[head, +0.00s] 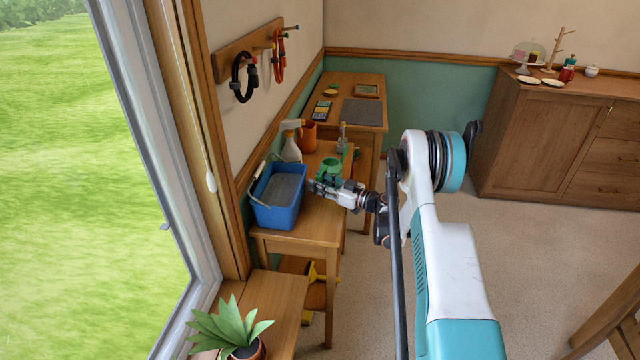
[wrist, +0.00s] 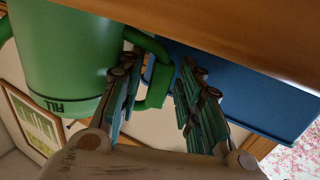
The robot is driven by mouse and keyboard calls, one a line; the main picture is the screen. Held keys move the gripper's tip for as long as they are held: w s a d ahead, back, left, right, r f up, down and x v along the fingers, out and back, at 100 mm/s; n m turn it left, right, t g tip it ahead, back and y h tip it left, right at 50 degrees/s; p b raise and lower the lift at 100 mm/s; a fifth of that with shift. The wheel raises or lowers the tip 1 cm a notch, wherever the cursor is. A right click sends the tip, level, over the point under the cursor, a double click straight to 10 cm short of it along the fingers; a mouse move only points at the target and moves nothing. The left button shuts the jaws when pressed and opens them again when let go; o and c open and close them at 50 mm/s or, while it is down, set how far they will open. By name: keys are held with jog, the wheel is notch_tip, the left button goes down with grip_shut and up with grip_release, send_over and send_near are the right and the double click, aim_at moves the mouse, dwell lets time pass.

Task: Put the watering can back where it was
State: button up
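The green watering can (head: 329,171) stands on the wooden side table (head: 298,240), right of the blue bucket. In the wrist view, which looks upside down, the can's green body (wrist: 75,55) fills the upper left. Its handle (wrist: 158,75) sticks out towards the middle. My gripper (head: 314,187) is at the near side of the can. In the wrist view its two fingers (wrist: 158,92) are spread, with the handle between them and a gap on the right finger's side. Whether the left finger touches the handle is unclear.
The blue bucket (head: 277,205) stands close left of my gripper and shows behind the fingers in the wrist view (wrist: 250,95). A spray bottle (head: 291,142), an orange-brown pot (head: 308,138) and a metal-topped item (head: 342,138) stand farther back. The window wall borders the left.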

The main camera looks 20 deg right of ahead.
jog(key=shift+r, duration=0.15)
jog(key=shift+s+d, duration=0.2)
jog(key=shift+s, duration=0.1)
jog(key=p+v, duration=0.4)
jog(key=v, duration=0.7)
jog(key=shift+s, duration=0.1)
